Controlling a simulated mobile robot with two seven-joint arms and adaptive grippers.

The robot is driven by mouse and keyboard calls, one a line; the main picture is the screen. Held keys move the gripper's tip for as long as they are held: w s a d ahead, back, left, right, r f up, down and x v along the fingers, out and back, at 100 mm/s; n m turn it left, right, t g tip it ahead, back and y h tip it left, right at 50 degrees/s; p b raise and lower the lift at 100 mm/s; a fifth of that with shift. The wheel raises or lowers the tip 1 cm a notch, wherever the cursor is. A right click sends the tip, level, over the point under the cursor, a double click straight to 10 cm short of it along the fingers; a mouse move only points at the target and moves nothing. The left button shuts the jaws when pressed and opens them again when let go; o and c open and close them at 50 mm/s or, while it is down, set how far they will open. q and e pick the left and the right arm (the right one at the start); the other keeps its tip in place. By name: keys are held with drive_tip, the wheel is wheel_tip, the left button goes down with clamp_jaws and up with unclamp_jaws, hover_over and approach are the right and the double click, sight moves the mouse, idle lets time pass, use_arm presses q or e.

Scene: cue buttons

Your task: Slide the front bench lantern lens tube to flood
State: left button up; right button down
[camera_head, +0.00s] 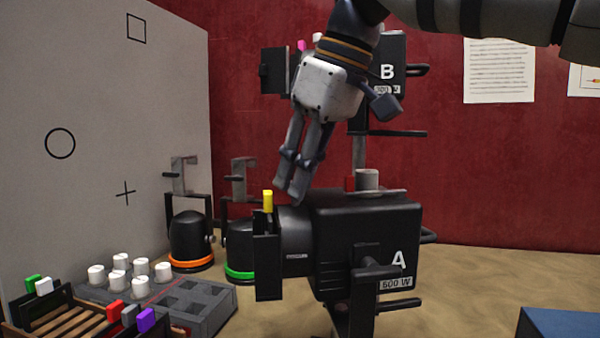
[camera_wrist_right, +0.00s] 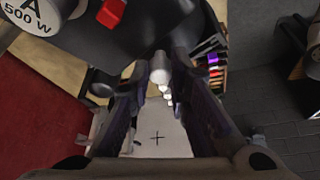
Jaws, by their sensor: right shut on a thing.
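The front bench lantern (camera_head: 365,240), black and marked A, stands in the middle of the head view with its nose to the left. Its black lens tube (camera_head: 296,245) sticks out of the left end of the housing. My right gripper (camera_head: 290,192) reaches down from above to the top of the tube. In the right wrist view its fingers (camera_wrist_right: 160,78) are shut on a pale grey round knob (camera_wrist_right: 159,66); in the head view the fingers hide this knob. My left gripper is not in view.
A yellow-tabbed frame (camera_head: 267,201) sits at the lantern's nose. A red block (camera_head: 350,184) and grey cylinder are on its top. To the left are two small lamps (camera_head: 190,240), a grey console (camera_head: 200,300) with white knobs, and a slotted rack (camera_head: 60,325).

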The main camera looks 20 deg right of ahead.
drive_tip(key=shift+d, duration=0.15)
drive_tip(key=c, duration=1.5)
unclamp_jaws()
drive_tip(key=shift+d, duration=0.15)
drive_tip(key=shift+r, duration=0.2)
drive_tip(key=v, duration=1.1)
drive_tip(key=shift+s+r, duration=0.2)
drive_tip(key=shift+r, duration=0.1)
